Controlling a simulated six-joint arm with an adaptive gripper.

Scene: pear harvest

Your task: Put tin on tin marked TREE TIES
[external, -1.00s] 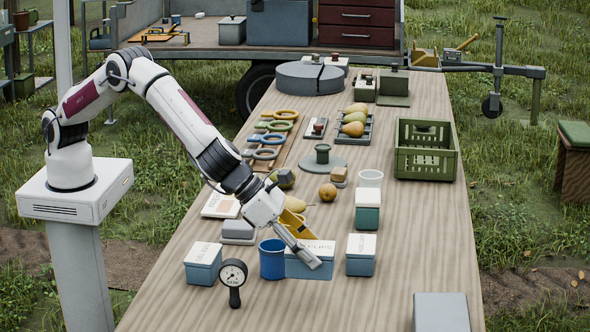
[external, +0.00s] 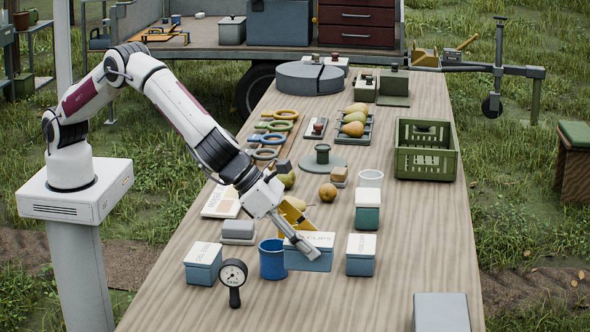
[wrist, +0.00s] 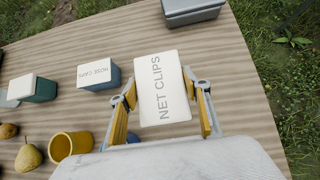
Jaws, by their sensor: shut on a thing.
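My gripper (wrist: 167,106) is shut on a blue tin with a white lid marked NET CLIPS (wrist: 163,90). In the external view this tin (external: 312,258) hangs between the fingers, just above the table beside the blue cup. Another blue tin (external: 202,264) stands left of the blue cup; its lid lettering is too small to read. A blue tin marked HOSE CAPS (wrist: 98,73) stands right of the held tin in the external view. A green tin with a white lid (external: 367,212) stands behind it, its lettering unreadable. I cannot tell which tin is marked TREE TIES.
The blue cup (external: 272,260) is close by the held tin, with a round dial gauge (external: 233,276) in front. A yellow cup (wrist: 68,146) and pears (wrist: 28,157) lie behind. A grey box (external: 441,312) is at front right. Bare table lies between.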

